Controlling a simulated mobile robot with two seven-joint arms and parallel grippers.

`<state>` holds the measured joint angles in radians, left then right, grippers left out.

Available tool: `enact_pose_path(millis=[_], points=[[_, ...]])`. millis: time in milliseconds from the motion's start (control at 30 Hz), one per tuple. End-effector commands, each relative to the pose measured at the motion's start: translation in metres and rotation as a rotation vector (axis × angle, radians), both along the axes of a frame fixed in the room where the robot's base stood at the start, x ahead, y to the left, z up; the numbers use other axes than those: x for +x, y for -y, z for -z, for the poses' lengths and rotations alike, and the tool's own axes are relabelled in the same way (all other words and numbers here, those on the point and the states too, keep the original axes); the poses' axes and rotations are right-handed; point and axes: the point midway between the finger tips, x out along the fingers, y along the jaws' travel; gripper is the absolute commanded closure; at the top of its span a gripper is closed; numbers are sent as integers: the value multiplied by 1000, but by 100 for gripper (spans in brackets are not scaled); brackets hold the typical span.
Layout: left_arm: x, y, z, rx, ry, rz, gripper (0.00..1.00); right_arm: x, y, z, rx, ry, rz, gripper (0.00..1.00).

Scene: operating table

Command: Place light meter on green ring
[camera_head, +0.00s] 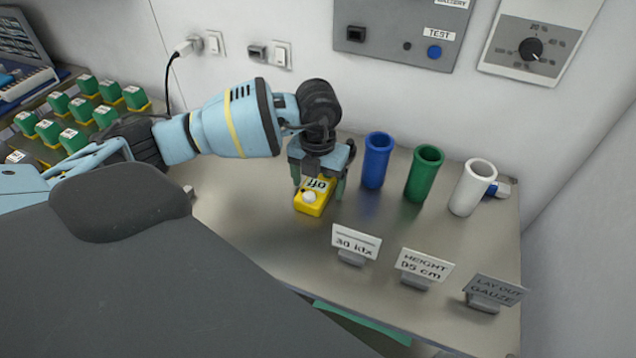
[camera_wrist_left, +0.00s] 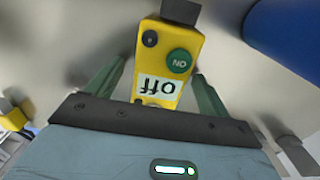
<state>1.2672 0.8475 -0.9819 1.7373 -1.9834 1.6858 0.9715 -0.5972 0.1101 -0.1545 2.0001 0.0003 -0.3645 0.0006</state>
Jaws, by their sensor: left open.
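The light meter (camera_head: 314,197) is a small yellow box with an "off" display and a white dome, lying on the grey metal table. In the left wrist view the meter (camera_wrist_left: 167,60) shows a green button, a black knob and the display, with its near end hidden by my gripper. My left gripper (camera_head: 319,185) is open above the meter, one finger on each side of it. In the left wrist view a gap shows between the meter and the fingers. I cannot make out a green ring. My right gripper is not in view.
Blue (camera_head: 375,160), green (camera_head: 423,174) and white (camera_head: 471,188) cylinders stand right of the meter. Signs reading "30 klx" (camera_head: 355,243), "HEIGHT 95 cm" (camera_head: 424,267) and "LAY OUT GAUZE" (camera_head: 492,290) line the front. A dark grey surface (camera_head: 150,285) fills the lower left.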

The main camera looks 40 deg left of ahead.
Motion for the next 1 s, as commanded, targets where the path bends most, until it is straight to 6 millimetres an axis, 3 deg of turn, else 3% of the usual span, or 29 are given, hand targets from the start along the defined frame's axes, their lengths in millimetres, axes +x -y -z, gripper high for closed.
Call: enact_pose_path(millis=[100,500,567,833,1000], points=[[0,0,0,0,0,0,23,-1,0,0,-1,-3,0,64],[0,0,0,0,0,0,74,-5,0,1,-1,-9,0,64],[0,0,-1,-1,1,0,78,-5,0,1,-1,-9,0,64],[1,0,-4,-1,2,0,78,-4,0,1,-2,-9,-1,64],[1,0,-17,-1,3,0,78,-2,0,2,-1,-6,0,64]])
